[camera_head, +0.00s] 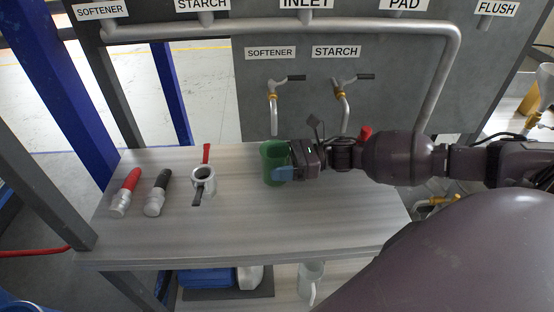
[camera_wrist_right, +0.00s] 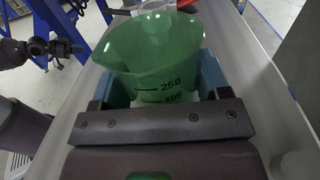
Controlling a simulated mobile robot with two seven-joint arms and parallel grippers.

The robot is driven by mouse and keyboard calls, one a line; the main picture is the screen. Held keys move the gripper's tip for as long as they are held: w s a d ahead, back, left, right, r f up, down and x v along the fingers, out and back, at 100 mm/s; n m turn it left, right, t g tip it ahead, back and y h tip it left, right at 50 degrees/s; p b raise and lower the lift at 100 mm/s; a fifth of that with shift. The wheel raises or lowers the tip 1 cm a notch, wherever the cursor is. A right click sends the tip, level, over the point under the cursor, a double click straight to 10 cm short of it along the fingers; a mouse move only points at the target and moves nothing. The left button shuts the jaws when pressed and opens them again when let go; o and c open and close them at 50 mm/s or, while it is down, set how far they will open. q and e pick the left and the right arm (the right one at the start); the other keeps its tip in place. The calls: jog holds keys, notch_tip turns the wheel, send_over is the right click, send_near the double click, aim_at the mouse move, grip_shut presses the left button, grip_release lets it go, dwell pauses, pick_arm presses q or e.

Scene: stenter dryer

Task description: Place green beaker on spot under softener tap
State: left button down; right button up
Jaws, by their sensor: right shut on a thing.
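The green beaker (camera_head: 272,157) is upright in the head view, at the back of the grey table, just below the softener tap (camera_head: 272,100). My right gripper (camera_head: 285,173) comes in from the right and is shut on it, with blue fingers on its sides. In the right wrist view the beaker (camera_wrist_right: 155,62) sits between the blue fingers, with its markings facing the camera. I cannot tell whether its base touches the table. The spot under the tap is not visible.
The table (camera_head: 330,225) holds a red-handled tool (camera_head: 126,192), a black-handled tool (camera_head: 157,193) and a white mug-like part (camera_head: 203,181) on the left. The starch tap (camera_head: 345,95) hangs right of the softener tap. The front middle of the table is clear.

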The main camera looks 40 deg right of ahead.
jog(key=shift+w+d+f, duration=0.1)
jog(key=shift+w+d, duration=0.25)
jog(key=shift+w, duration=0.25)
jog(key=shift+w+d, duration=0.35)
jog(key=shift+w, duration=0.25)
jog(key=shift+s+f, duration=0.1)
jog(key=shift+f, duration=0.45)
jog(key=shift+s+f, duration=0.1)
jog(key=shift+a+f, duration=0.1)
jog(key=shift+f, duration=0.05)
jog(key=o, duration=1)
jog(key=b+v, duration=0.1)
jog(key=v, duration=1.1)
